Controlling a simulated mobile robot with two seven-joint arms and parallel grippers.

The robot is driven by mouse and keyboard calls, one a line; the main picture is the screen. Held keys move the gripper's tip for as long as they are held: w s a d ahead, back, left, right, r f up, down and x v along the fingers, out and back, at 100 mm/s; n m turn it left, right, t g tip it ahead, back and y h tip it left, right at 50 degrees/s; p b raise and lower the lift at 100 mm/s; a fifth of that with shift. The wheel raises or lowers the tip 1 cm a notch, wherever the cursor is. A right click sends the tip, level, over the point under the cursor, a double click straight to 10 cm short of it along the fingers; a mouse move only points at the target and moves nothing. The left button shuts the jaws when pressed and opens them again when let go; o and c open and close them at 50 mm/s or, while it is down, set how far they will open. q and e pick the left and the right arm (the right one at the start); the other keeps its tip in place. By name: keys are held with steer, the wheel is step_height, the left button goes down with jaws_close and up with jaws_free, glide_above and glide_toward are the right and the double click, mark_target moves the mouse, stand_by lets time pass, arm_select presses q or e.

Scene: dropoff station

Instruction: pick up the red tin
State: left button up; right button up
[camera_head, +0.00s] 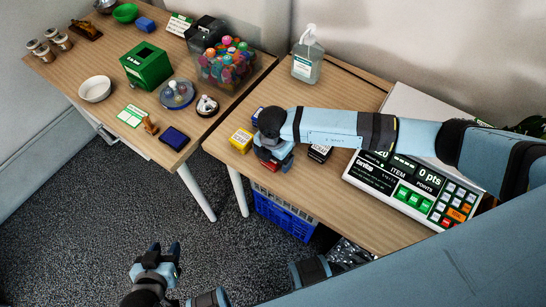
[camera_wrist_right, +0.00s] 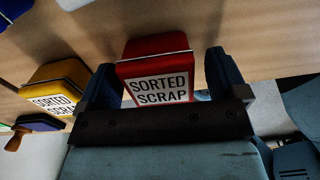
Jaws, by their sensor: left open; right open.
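The red tin (camera_wrist_right: 155,62), labelled "SORTED SCRAP", stands between the two fingers of my right gripper (camera_wrist_right: 162,82) in the right wrist view. The fingers are open, one on each side of it; I cannot tell whether either touches it. In the head view my right gripper (camera_head: 272,158) is over the front of the right table and hides most of the red tin (camera_head: 270,166). My left gripper (camera_head: 157,260) is open and empty above the floor, away from the tables.
A yellow tin (camera_head: 241,140) stands close to the left of my right gripper. A black tin (camera_head: 320,153) is to its right, and a blue tin (camera_head: 257,114) is behind it. The points console (camera_head: 415,190) is further right. A sanitizer bottle (camera_head: 306,62) stands at the back.

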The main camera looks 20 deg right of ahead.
steer(key=c, duration=1.1)
steer(key=shift+r, duration=0.1)
